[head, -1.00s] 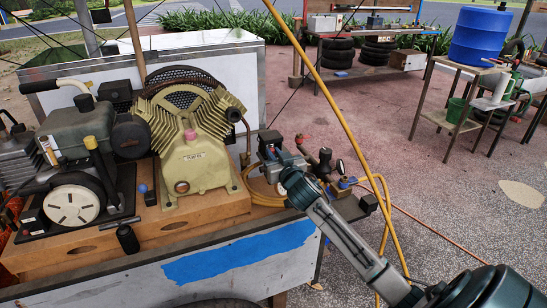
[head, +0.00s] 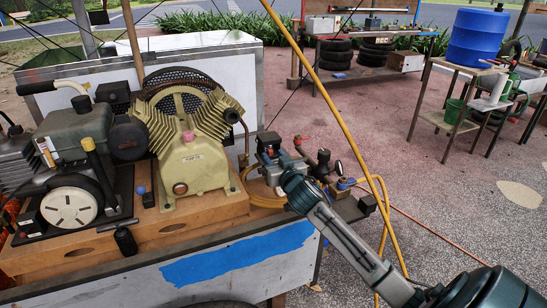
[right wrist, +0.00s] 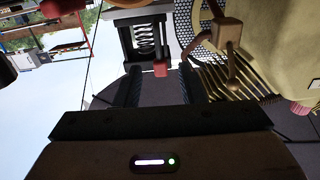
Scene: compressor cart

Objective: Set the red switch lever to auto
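The red switch lever (right wrist: 160,68) shows in the right wrist view as a small red block below a dark housing with a coil spring (right wrist: 146,38). My right gripper (right wrist: 159,84) is open. Its two dark fingers stand to the left and right of the lever, with gaps on both sides. In the head view my right arm reaches in from the lower right to the switch and fittings (head: 270,145) beside the compressor (head: 193,165). Its wrist hides the fingertips there, and I cannot make out the lever's position marks. My left gripper is in neither view.
The compressor's ribbed, tan body fills the right of the wrist view. A yellow hose (head: 330,95) runs diagonally near my right arm. Gauges and brass fittings (head: 340,183) stand close to the right of the wrist. The engine (head: 75,150) is farther left on the cart.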

